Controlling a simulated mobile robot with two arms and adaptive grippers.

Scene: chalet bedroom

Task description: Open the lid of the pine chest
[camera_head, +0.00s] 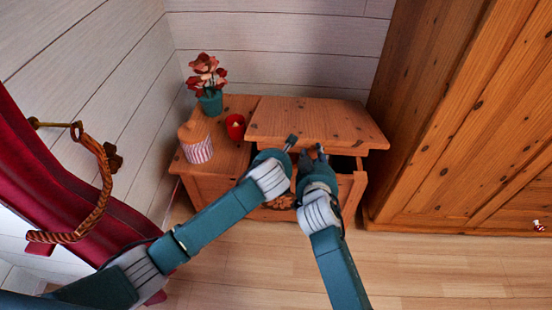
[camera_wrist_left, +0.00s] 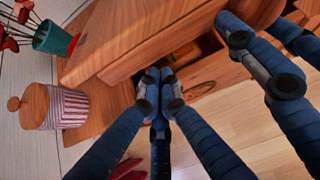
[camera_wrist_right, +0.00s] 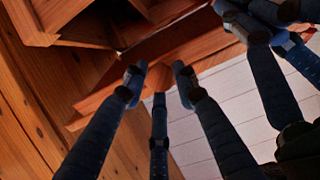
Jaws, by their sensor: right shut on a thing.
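The pine chest (camera_head: 352,190) stands against the back wall, and its lid (camera_head: 318,115) is tilted up a little, with a dark gap under its front edge at the right. The lid also shows in the left wrist view (camera_wrist_left: 140,40). My right gripper (camera_head: 308,156) is at the lid's front edge; in the right wrist view its fingers (camera_wrist_right: 159,76) are closed on either side of the wooden edge. My left gripper (camera_head: 283,148) is just left of it at the front edge; in the left wrist view its fingertips (camera_wrist_left: 159,75) are together, with nothing visible between them.
On the fixed left part of the chest top stand a striped jar with a wooden lid (camera_head: 197,145), a red cup (camera_head: 236,127) and a teal flower pot (camera_head: 211,103). A tall pine wardrobe (camera_head: 470,110) is close on the right. A red curtain (camera_head: 90,215) hangs at left.

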